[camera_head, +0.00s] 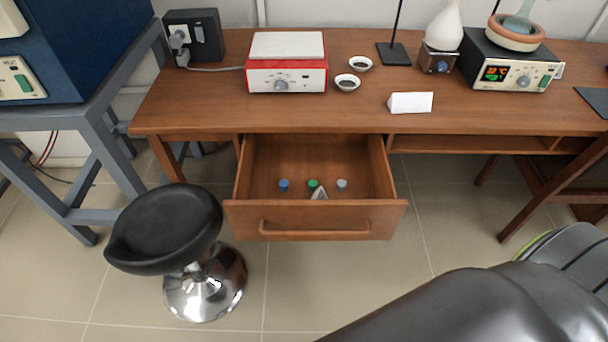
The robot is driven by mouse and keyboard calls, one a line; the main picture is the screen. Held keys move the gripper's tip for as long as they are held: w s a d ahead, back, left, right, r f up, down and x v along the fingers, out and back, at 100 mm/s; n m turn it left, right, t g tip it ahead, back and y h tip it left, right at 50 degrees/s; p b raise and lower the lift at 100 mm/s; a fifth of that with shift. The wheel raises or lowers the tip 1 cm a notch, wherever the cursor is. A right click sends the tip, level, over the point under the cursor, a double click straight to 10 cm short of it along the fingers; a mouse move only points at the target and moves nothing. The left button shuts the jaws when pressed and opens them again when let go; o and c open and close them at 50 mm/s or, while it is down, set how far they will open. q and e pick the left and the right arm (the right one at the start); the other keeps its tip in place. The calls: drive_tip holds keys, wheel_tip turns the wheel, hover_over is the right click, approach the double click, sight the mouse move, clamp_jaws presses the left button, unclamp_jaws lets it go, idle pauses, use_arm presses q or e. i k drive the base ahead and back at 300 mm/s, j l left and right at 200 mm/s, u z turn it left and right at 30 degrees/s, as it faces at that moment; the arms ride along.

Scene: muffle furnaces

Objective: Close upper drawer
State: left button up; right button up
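The wooden drawer (315,216) of the desk is pulled well out, in the middle of the head view. Its front carries a horizontal wooden handle (314,232). Inside lie small items: a blue-capped one (284,185), a green-capped one (313,184), a pale-capped one (342,184) and a small white piece (319,194). No second drawer shows below it. A dark arm link of mine fills the lower right, apart from the drawer. Neither of my grippers is in view.
A black stool (165,228) stands left of the drawer, close to its front corner. A wooden chair (560,185) is at the right. The desk top (220,112) holds a red-and-white device (287,78) and small bowls. Open tiled floor (330,275) lies before the drawer.

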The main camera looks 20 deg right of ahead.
sight(369, 208)
drive_tip(key=z, duration=0.75)
